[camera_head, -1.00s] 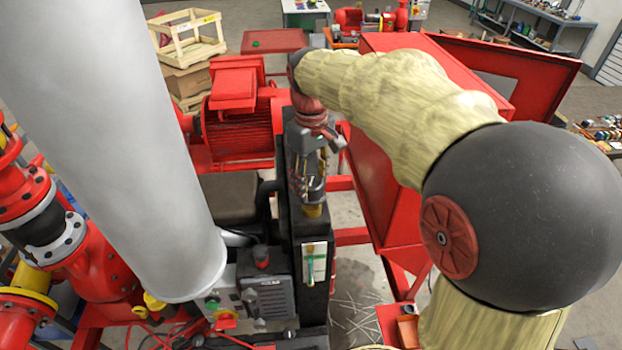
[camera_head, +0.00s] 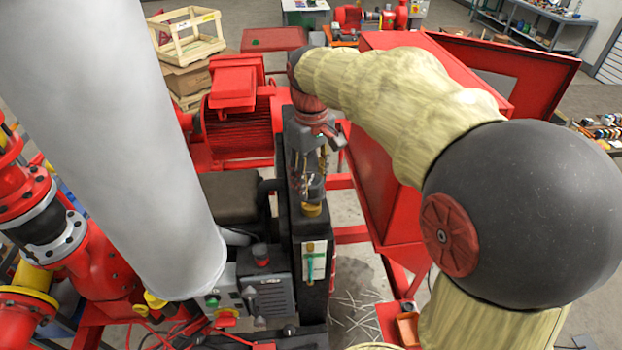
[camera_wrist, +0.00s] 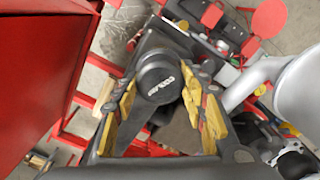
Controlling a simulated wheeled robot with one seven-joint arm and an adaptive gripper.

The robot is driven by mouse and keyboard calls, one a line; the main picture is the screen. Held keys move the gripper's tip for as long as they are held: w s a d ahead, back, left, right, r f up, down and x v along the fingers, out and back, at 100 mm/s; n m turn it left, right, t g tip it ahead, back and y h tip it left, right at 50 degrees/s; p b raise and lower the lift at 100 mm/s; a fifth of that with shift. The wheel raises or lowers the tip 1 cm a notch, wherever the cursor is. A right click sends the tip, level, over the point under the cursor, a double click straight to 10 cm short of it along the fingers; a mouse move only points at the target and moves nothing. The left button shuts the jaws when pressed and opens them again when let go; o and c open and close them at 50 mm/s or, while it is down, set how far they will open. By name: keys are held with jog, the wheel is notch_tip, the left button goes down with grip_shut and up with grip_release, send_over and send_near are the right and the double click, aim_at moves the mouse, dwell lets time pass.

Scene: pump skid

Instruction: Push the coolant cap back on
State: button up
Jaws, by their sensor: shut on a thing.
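The coolant cap (camera_wrist: 156,72) is a round black cap with pale lettering on its top. In the wrist view it sits between the two yellow-padded fingers of my gripper (camera_wrist: 162,88), which is shut on it. In the head view my gripper (camera_head: 310,186) points down over the top of the narrow black tank (camera_head: 313,232). A yellow neck (camera_head: 312,210) shows just below the fingertips. The fingers hide most of the cap there. The cap hides what lies under it in the wrist view, so I cannot tell whether it is seated.
A red motor (camera_head: 238,125) stands left of my gripper, and a red cabinet (camera_head: 385,190) stands close on the right. A grey control box (camera_head: 265,287) with buttons is at the front left of the tank. A large pale pipe (camera_head: 120,140) fills the left side.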

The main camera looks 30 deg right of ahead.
jog(key=shift+f+b, duration=1.05)
jog(key=shift+f, duration=0.7)
dwell(0.4)
jog(key=o, duration=1.3)
jog(key=shift+o, duration=0.3)
notch_tip(320, 180, up, 12)
jog(key=shift+r, duration=0.1)
jog(key=s+a+f+t+b, duration=0.2)
jog(key=s+f+b, duration=0.3)
jog(key=f+b, duration=0.3)
jog(key=s+a+f+m+t+b, duration=0.1)
jog(key=s+a+f+b, duration=0.3)
jog(key=f, duration=1.1)
jog(key=s+a+f+m+t+b, duration=0.1)
jog(key=s+a+f+t+b, duration=0.1)
jog(key=s+f+b, duration=0.6)
notch_tip(320, 180, down, 4)
jog(key=a+b, duration=0.1)
jog(key=b, duration=0.4)
jog(key=shift+s+a+f+t, duration=0.25)
jog(key=shift+t, duration=0.05)
